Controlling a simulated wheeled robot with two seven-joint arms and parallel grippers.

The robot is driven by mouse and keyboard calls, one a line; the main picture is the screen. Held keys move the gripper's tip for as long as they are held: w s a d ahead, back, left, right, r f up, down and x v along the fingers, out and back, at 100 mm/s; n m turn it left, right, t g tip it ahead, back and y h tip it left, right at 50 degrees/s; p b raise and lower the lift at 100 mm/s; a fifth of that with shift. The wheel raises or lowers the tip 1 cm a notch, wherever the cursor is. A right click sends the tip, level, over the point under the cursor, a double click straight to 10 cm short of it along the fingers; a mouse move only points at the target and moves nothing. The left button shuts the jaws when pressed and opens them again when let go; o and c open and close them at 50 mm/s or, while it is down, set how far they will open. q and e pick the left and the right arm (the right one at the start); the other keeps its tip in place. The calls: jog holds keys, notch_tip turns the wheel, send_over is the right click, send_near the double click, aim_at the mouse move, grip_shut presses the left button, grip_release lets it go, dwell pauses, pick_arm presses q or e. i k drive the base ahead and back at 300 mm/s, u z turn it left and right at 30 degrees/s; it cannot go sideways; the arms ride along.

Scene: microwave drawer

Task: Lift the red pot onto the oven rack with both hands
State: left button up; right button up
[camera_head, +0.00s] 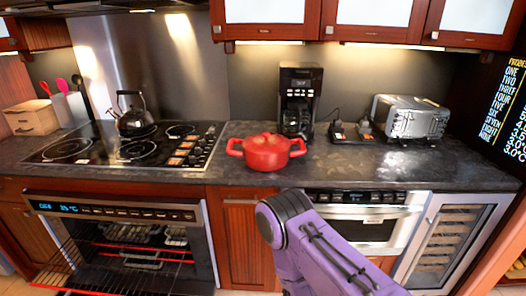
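The red pot (265,155) stands upright on the dark countertop (330,172), near its front edge and right of the cooktop. It has a lid and a side handle at left and right. The oven rack (110,265) shows inside the open oven (120,212) below the cooktop, at the lower left, with red rods along it. A purple arm link of mine comes in from the bottom right in front of the cabinets, below the pot. Neither of my grippers shows, and nothing is seen touching the pot.
A black kettle (132,118) stands on the cooktop (125,148). A coffee maker (298,100) stands behind and right of the pot, with a toaster (410,120) farther right. A utensil holder (70,108) is at the far left. The counter right of the pot is clear near its front.

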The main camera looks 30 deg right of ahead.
aim_at(108, 268)
jog(key=z, duration=0.45)
jog(key=i, duration=0.5)
jog(key=z, duration=0.6)
